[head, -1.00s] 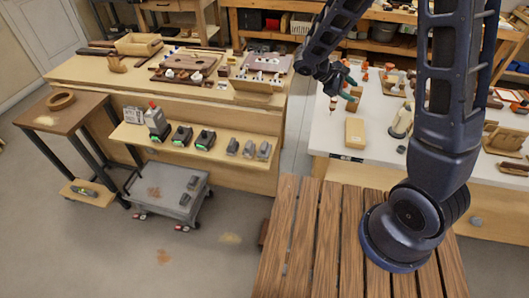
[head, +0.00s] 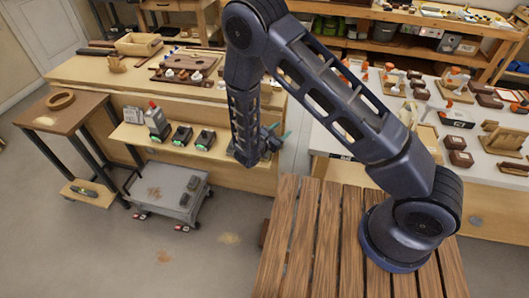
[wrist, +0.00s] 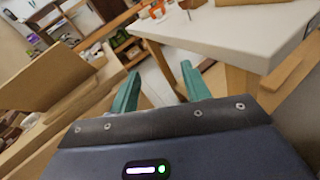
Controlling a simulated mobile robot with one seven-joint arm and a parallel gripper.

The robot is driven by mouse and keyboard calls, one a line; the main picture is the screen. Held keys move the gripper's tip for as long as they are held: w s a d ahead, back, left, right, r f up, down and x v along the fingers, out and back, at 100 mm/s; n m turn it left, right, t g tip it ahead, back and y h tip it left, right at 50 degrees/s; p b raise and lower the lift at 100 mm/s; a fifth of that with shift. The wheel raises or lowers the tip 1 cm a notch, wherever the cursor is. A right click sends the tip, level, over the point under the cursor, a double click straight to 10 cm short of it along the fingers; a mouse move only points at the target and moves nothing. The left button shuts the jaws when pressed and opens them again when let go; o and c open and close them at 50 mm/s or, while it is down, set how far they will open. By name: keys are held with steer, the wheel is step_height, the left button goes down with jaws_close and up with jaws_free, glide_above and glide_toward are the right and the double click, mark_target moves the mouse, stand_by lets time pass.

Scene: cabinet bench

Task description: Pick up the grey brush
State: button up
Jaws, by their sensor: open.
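I cannot make out a grey brush for certain in either view. My gripper (head: 278,132) is in front of the right end of the long wooden bench, near the gap beside the white table. Its teal fingers are spread apart with nothing between them in the wrist view (wrist: 160,72). My arm hides part of the bench top and the right part of the bench's front shelf (head: 135,133). A small dark object (head: 84,191) lies on the low shelf of the side table at left; I cannot tell what it is.
Chargers with green lights (head: 182,135) stand on the front shelf. A grey cart (head: 160,190) stands below it. The white table (head: 325,140) at right carries several small wooden items; its edge also shows in the wrist view (wrist: 235,35). A slatted wooden surface (head: 300,240) is in front.

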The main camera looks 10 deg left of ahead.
steer(key=s+a+f+n+t+y, duration=0.1)
steer(key=s+a+f+n+y, duration=0.3)
steer(key=f, duration=0.3)
steer(key=s+a+f+n+t+y, duration=0.2)
steer(key=s+a+f+n+y, duration=0.25)
steer(key=f, duration=0.25)
steer(key=shift+m+h, duration=0.25)
steer(key=shift+h, duration=0.1)
steer(key=w, duration=0.2)
steer(key=w+d, duration=0.1)
steer(key=w, duration=0.1)
steer(key=shift+w+r, duration=0.15)
steer(key=shift+w, duration=0.2)
steer(key=shift+w+r, duration=0.2)
steer(key=shift+w, duration=2.7)
jaws_close()
